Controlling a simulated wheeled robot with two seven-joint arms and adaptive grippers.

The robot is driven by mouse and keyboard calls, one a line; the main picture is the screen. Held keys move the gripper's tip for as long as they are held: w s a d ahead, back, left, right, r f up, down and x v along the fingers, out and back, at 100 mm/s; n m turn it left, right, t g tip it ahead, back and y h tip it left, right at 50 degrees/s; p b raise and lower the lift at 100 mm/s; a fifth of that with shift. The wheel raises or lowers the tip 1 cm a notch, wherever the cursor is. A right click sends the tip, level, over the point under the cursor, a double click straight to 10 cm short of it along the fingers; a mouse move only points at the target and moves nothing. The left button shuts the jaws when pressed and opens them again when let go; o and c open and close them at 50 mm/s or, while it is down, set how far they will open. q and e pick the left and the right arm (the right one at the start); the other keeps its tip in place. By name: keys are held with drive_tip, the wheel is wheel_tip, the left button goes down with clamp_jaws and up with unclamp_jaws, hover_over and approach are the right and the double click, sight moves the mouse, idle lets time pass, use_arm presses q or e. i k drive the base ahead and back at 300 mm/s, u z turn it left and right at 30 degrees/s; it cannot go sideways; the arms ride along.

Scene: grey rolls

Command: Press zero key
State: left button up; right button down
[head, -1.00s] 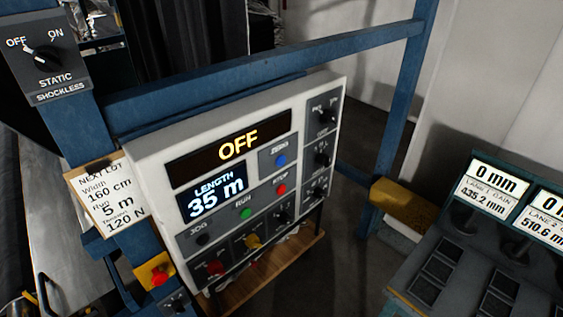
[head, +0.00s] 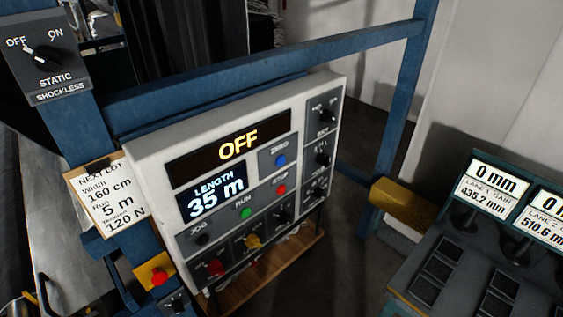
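The white control panel (head: 150,160) stands in the middle of the head view, mounted on a blue frame. The zero key (head: 280,160) is a small round blue button under the label ZERO, right of the displays. The upper display (head: 238,147) reads OFF. The length display (head: 212,197) reads 35 m. Below the zero key are a red STOP button (head: 280,189) and a green RUN button (head: 246,213). Neither of my grippers shows in the head view, and nothing covers the zero key.
Knobs (head: 323,113) line the panel's right side. A blue rail (head: 260,68) crosses behind and above it. A static switch box (head: 45,58) and a lot card (head: 108,196) are at left. A console (head: 440,265) with 0 mm readouts stands at right.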

sight(280, 160)
drive_tip(key=z, duration=0.95)
drive_tip(key=k, duration=0.9)
drive_tip(key=u, duration=1.45)
